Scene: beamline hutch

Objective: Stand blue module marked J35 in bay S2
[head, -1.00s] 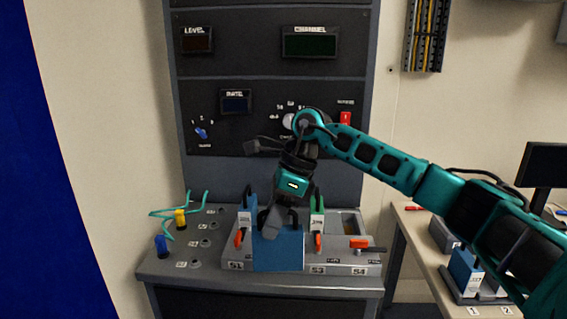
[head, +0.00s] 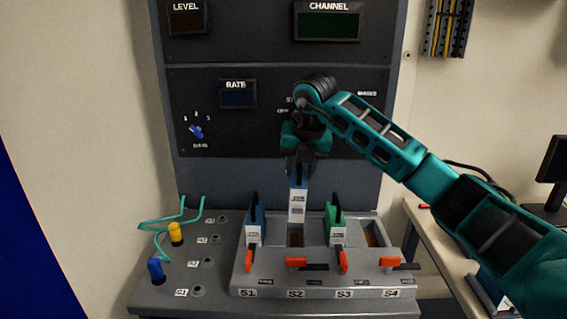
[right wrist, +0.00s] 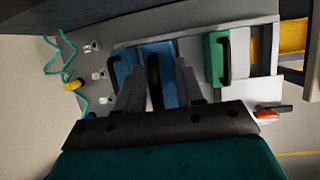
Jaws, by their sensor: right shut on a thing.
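My right gripper (head: 300,166) points down and is shut on a blue module (head: 298,201). The module is upright with its narrow labelled face toward me; the label is too small to read surely. It hangs over bay S2 (head: 295,238), whose dark slot shows below it, apart from the bay floor. In the right wrist view the gripper (right wrist: 160,90) has its fingers either side of the blue module (right wrist: 167,75). The S2 red lever (head: 297,262) lies sideways. My left gripper is not in view.
Another blue module (head: 255,222) stands in S1 and a green module (head: 335,225) in S3, close on either side. Bay S4 (head: 372,238) is empty, its red lever (head: 390,261) sideways. Yellow (head: 175,234) and blue (head: 155,269) plugs with green cables are at left.

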